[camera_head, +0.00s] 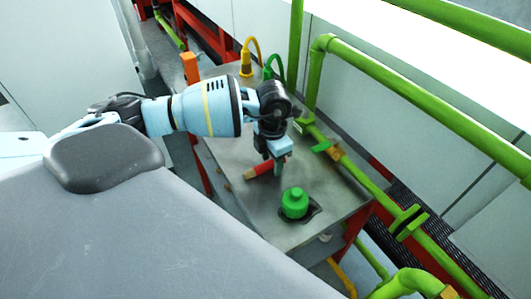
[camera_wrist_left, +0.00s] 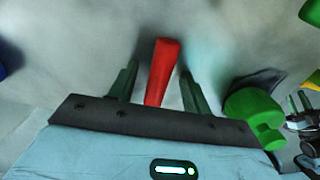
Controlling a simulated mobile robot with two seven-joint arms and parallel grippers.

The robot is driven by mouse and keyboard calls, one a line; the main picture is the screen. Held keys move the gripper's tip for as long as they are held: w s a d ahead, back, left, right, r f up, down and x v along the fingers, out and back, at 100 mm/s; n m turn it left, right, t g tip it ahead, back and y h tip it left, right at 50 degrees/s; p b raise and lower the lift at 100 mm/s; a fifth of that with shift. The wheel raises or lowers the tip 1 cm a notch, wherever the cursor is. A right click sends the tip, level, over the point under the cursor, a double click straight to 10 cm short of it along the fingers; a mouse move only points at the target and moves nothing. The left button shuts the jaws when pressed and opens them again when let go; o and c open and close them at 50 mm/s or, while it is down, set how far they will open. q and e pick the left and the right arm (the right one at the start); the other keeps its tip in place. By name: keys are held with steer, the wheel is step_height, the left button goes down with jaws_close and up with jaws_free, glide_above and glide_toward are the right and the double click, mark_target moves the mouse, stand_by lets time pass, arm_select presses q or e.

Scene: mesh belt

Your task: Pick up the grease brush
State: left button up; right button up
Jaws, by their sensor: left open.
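The grease brush (camera_head: 259,170), with a red handle and a pale tan end, lies on the grey metal table. My left gripper (camera_head: 277,164) points down over the handle, and its fingers hide part of it. In the left wrist view, the red handle of the brush (camera_wrist_left: 163,65) lies between the two open fingers of the gripper (camera_wrist_left: 158,82), with a gap on each side. The near end of the brush is hidden behind the gripper body there.
A green capped fitting (camera_head: 294,203) stands on the table (camera_head: 325,190) close to the gripper; it also shows in the left wrist view (camera_wrist_left: 254,112). Green pipes (camera_head: 385,80) run along the right side. Yellow and green hooped fittings (camera_head: 247,62) stand at the back.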

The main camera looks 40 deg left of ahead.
mark_target(272, 161)
arm_select(q)
jaws_close()
steer(key=shift+r, duration=0.15)
stand_by(0.6)
steer(key=shift+r, duration=0.55)
step_height(272, 161, up, 2)
steer(key=shift+r, duration=0.25)
steer(key=s+d, duration=0.2)
steer(key=s, duration=0.3)
steer(key=s+d, duration=0.2)
steer(key=s, duration=0.3)
steer(key=s+d+r, duration=0.1)
steer(key=s, duration=0.4)
steer(key=shift+d+r, duration=0.1)
steer(key=shift+d, duration=0.3)
